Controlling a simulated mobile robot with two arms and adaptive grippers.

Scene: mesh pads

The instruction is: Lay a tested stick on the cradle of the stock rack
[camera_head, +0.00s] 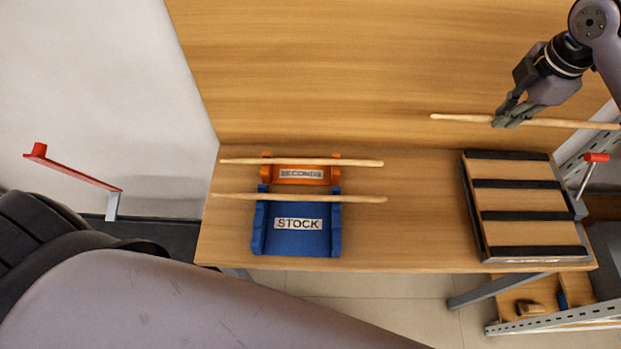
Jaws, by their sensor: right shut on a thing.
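My right gripper (509,112) comes in from the upper right and is shut on a pale wooden stick (460,118). It holds the stick roughly level, above the back right of the table and apart from the racks. The blue rack (328,243) labelled STOCK stands left of the middle of the table, and one stick (365,199) lies across its far part. The orange rack (322,178) labelled SECONDS stands just behind it, with another stick (360,162) across its back. My left arm fills the lower left, and its gripper is out of view.
A board with dark cross strips (520,198) lies on the right of the wooden table (405,245). A red-topped lever (596,158) stands beside it. A red bar (75,170) is at the far left. The table between racks and board is clear.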

